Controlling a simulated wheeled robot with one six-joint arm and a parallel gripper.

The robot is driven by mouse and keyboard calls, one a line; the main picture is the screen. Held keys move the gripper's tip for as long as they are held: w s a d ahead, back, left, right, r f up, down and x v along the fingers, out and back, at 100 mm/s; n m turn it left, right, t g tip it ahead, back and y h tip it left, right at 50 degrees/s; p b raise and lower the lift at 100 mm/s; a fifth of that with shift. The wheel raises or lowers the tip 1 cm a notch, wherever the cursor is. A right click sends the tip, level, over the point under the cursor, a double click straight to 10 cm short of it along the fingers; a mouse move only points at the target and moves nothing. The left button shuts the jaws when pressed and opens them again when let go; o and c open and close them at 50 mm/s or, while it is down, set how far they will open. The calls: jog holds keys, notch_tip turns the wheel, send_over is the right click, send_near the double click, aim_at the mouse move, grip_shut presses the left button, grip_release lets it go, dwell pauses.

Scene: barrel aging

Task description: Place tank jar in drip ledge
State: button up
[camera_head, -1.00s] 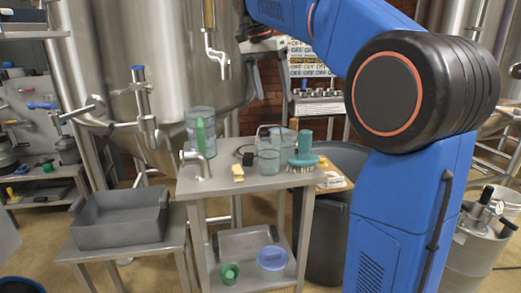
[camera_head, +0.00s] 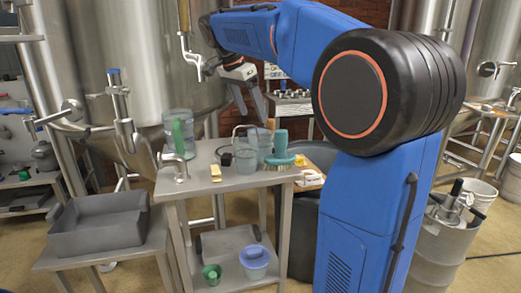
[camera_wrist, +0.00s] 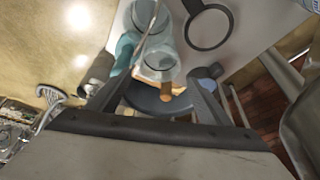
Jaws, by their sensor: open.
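Clear glass jars stand on the steel table (camera_head: 205,195): a large one with a green handle (camera_head: 180,133) at the left, a smaller front jar (camera_head: 246,160), and another (camera_head: 263,138) behind it. I cannot tell which is the tank jar. In the wrist view a clear jar (camera_wrist: 158,62) stands beyond my fingers. My gripper (camera_head: 253,114) is open and empty, pointing down above the back jars; its spread fingers show in the wrist view (camera_wrist: 158,88). I cannot make out for certain which surface is the drip ledge.
A teal-handled brush (camera_head: 280,150) and a yellow-topped block (camera_head: 215,173) lie near the jars. A grey open bin (camera_head: 98,225) stands on a low table at left. A steel tank rises behind.

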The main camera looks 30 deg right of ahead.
send_over(261, 147)
jog(key=w+d, duration=0.1)
jog(key=w, duration=0.2)
jog(key=shift+f, duration=3.3)
jog(key=shift+w, duration=0.15)
jog(key=shift+c, duration=0.5)
